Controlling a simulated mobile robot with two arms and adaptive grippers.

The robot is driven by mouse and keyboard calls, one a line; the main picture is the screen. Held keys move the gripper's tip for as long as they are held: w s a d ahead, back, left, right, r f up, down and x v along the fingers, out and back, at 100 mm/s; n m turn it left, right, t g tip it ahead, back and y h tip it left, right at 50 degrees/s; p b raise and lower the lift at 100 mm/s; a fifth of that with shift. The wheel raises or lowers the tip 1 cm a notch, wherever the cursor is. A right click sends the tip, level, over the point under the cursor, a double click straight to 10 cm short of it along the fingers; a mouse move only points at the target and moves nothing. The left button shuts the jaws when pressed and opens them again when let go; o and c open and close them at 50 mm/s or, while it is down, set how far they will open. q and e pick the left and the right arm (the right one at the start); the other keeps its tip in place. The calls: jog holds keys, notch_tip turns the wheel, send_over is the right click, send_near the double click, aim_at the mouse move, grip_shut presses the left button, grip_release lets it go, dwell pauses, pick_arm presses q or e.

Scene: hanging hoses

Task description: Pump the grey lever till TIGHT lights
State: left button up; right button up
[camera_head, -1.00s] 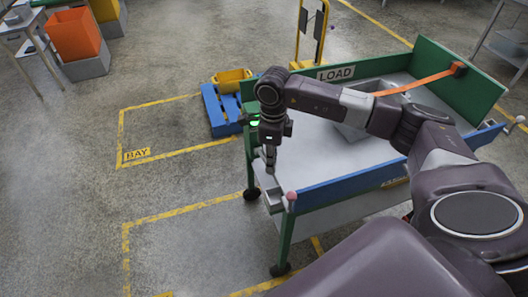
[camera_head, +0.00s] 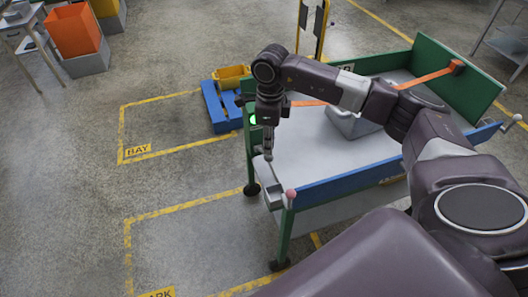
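My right gripper (camera_head: 268,157) points down at the left end of the cart (camera_head: 340,190), just above a small grey bracket-like part (camera_head: 275,195). Its fingers look close together, but they are too small to tell whether they are shut on anything. The grey lever cannot be picked out clearly; a thin grey piece beside the fingertips may be part of it. A green light (camera_head: 252,119) glows at the cart's left end beside my wrist; no TIGHT label is readable. An orange strap (camera_head: 432,76) runs over a grey box (camera_head: 350,124) on the cart, partly behind my arm. My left gripper is out of view.
A pink knob (camera_head: 291,194) stands at the cart's near left corner, close to my gripper. A blue pallet (camera_head: 218,108) with a yellow bin (camera_head: 233,77) lies behind left. The marked floor bay (camera_head: 140,151) is clear.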

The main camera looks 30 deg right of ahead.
jog(key=shift+r+p, duration=1.55)
jog(key=shift+r, duration=1)
